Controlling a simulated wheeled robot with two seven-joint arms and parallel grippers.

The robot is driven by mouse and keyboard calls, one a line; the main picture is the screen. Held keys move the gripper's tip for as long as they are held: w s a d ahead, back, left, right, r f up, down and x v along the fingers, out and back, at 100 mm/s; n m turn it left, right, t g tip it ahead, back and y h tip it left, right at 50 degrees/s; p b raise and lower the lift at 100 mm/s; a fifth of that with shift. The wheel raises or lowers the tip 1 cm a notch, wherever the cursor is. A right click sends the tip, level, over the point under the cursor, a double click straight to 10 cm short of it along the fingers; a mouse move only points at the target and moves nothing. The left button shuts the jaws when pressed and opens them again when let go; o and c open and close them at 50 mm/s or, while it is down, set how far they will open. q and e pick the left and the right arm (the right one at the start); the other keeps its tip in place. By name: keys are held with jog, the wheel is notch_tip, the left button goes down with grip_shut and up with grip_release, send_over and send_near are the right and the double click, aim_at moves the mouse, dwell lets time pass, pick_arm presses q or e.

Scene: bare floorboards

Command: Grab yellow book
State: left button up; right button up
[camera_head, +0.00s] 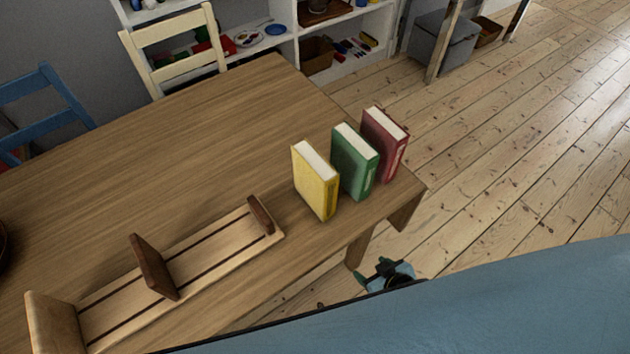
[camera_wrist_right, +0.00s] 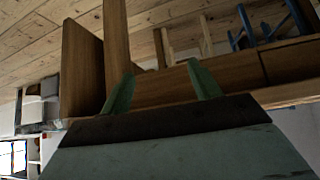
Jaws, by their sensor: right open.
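A yellow book (camera_head: 316,184) stands upright on the wooden table near its right end. A green book (camera_head: 354,163) and a red book (camera_head: 385,145) stand upright beside it, further right. My right gripper (camera_head: 376,271) is low beyond the table's near edge, apart from the books, partly hidden by my own blue body. In the right wrist view its two green fingers (camera_wrist_right: 162,92) are spread with nothing between them, facing the table's wooden side and leg. No book shows in that view. My left gripper is not seen.
A wooden book rack (camera_head: 190,262) with brown dividers lies on the table (camera_head: 200,130), left of the books. A cream chair (camera_head: 178,62) and a blue chair (camera_head: 45,95) stand at the far side. White shelves (camera_head: 345,55) are behind. Open floor lies to the right.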

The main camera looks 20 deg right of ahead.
jog(key=w+a+r+t+y, duration=0.1)
jog(key=w+r, duration=0.2)
jog(key=r, duration=0.2)
jog(key=w+a+r+t, duration=0.1)
jog(key=w+r+t, duration=0.15)
jog(key=r, duration=0.35)
jog(key=n+t+y, duration=0.1)
jog(key=t+y, duration=0.1)
send_near(318, 167)
jog(key=w, duration=0.1)
jog(key=w+f, duration=0.1)
jog(key=w, duration=0.1)
jog(key=w+f+b, duration=0.1)
jog(key=shift+w+a+f, duration=0.25)
jog(key=shift+a, duration=0.1)
jog(key=shift+f+b+x, duration=0.1)
jog(key=shift+b+x, duration=0.05)
jog(key=shift+x, duration=1.4)
jog(key=shift+f+b+x, duration=0.15)
jog(key=shift+x, duration=1.4)
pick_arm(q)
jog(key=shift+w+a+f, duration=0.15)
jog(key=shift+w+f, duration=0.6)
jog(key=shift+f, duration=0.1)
pick_arm(e)
jog(key=shift+s, duration=0.1)
grip_shut()
jog(key=shift+r, duration=0.15)
